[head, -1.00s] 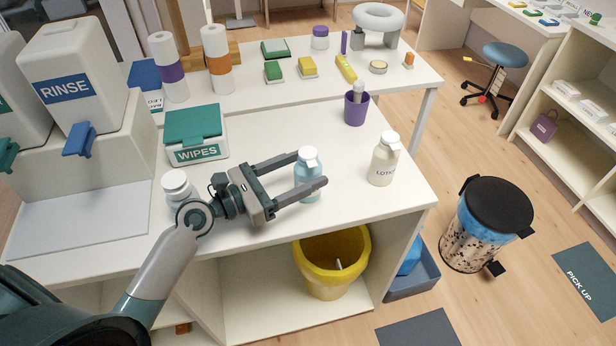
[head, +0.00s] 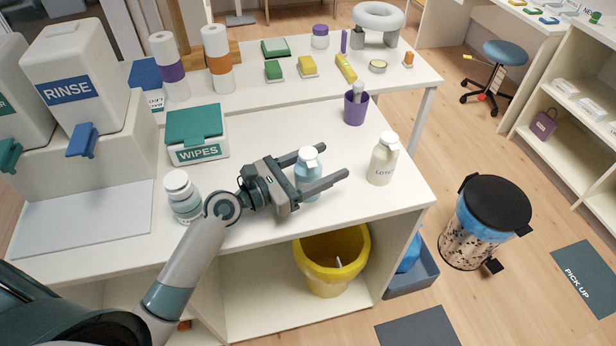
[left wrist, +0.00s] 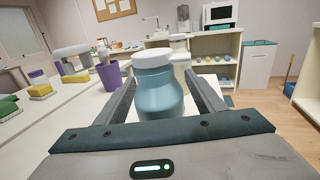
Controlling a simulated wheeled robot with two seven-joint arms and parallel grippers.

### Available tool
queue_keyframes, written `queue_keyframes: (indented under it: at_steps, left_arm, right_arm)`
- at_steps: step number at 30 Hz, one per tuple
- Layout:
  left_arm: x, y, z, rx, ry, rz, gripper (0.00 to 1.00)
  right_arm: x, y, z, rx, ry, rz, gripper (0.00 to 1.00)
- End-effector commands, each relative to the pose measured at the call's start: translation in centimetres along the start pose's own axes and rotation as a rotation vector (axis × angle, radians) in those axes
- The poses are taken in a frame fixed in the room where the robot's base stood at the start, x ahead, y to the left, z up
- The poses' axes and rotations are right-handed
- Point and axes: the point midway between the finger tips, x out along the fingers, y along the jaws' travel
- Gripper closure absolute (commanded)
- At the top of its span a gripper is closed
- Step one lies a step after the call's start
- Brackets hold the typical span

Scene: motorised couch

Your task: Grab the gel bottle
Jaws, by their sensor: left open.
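A blue bottle with a white cap (head: 309,167) stands upright on the white table; no label on it can be read, so I cannot confirm it is the gel. It also shows large in the left wrist view (left wrist: 160,92). My left gripper (head: 331,161) is open, its two fingers reaching past either side of this bottle, which stands close to the palm. I cannot tell whether either finger touches it. A lotion bottle (head: 383,160) stands to the right, beyond the fingertips. Another white-capped bottle (head: 183,196) stands left of the gripper, beside my wrist. My right gripper is not in view.
A wipes box (head: 197,133) and a purple cup (head: 356,108) stand behind on the table. A rinse dispenser (head: 75,85) is at the left. A yellow bin (head: 330,268) sits below the front edge. Some bare tabletop lies behind the gripper.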

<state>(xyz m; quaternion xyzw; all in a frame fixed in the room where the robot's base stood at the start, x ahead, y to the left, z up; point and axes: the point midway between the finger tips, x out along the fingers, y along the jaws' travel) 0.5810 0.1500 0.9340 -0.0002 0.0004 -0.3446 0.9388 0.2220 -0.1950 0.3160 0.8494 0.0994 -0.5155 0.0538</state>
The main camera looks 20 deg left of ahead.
Motion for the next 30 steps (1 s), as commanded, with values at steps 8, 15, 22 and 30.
queue_keyframes:
  at_steps: [8,15,22,30]
  left_arm:
    - [0.0,0.0,0.0,0.000,0.000,0.000,0.71]
    - [0.0,0.0,0.1,0.000,-0.001,0.000,0.85]
    - [0.0,0.0,0.6,0.002,-0.001,0.000,0.85]
    - [0.0,0.0,3.9,0.004,-0.005,0.000,0.85]
  right_arm:
    - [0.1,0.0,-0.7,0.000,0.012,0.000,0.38]
    - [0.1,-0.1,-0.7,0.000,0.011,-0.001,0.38]
    - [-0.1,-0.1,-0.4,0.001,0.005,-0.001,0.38]
    - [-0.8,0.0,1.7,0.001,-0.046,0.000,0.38]
